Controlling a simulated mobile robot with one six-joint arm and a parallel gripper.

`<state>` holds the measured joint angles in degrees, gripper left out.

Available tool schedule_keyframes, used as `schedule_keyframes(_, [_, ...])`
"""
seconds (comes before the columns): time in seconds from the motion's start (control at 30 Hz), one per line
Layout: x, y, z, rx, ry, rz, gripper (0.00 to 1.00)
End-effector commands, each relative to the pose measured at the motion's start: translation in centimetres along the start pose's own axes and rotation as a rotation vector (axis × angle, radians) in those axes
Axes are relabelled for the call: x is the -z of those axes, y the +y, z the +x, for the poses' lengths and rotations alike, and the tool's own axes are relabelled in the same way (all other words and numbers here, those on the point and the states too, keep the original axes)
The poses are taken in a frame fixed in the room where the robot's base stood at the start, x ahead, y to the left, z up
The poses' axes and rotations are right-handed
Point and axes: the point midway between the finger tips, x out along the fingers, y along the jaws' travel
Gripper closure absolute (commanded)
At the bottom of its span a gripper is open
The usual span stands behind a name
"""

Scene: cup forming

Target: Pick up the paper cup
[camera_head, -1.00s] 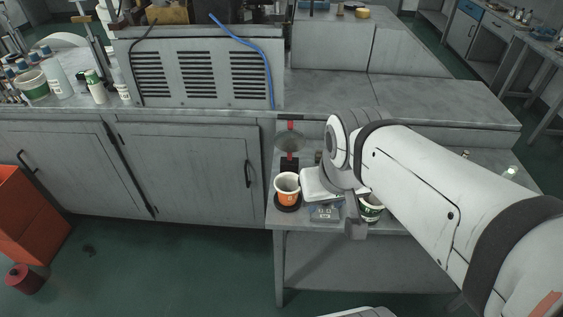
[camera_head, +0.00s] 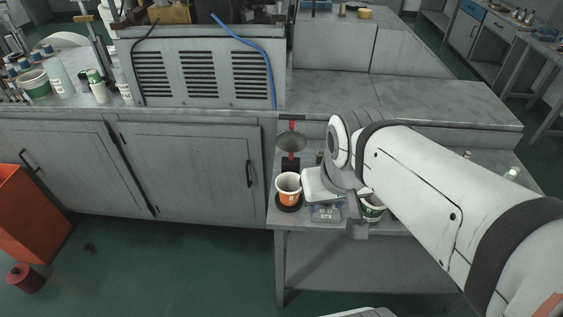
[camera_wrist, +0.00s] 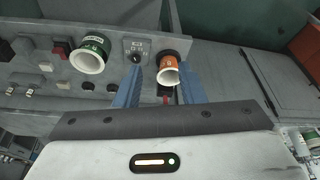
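An orange paper cup with a white rim (camera_head: 288,186) stands upright on a round dark base near the left front of the low bench. In the wrist view the orange cup (camera_wrist: 168,72) shows between the two blue fingers of my gripper (camera_wrist: 160,84), nearer the right finger. The fingers are apart, and I cannot tell whether either touches the cup. A green cup with a white rim (camera_head: 371,207) stands to the right, partly hidden by my arm. It also shows left of the fingers in the wrist view (camera_wrist: 90,54).
A grey control box with a dial (camera_head: 326,213) sits between the cups at the bench's front edge. A funnel-like grey part (camera_head: 291,142) stands behind the orange cup. A vented metal cabinet (camera_head: 200,72) is at the back left. Open floor lies in front.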

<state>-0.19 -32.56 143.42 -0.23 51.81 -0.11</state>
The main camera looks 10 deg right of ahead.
Motion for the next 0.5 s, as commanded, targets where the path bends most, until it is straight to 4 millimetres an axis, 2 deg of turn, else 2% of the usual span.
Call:
schedule_keyframes(0.07, [0.0,0.0,0.0,0.0,0.0,0.0,0.62])
schedule_keyframes(0.17, [0.3,0.0,0.4,0.001,0.0,-0.002,0.54])
schedule_keyframes(0.27, [1.6,-0.1,1.8,0.007,0.004,-0.011,0.46])
schedule_keyframes(0.37, [4.0,-0.4,4.5,0.018,0.011,-0.029,0.38])
schedule_keyframes(0.5, [8.3,-0.6,9.6,0.031,0.032,-0.056,0.26])
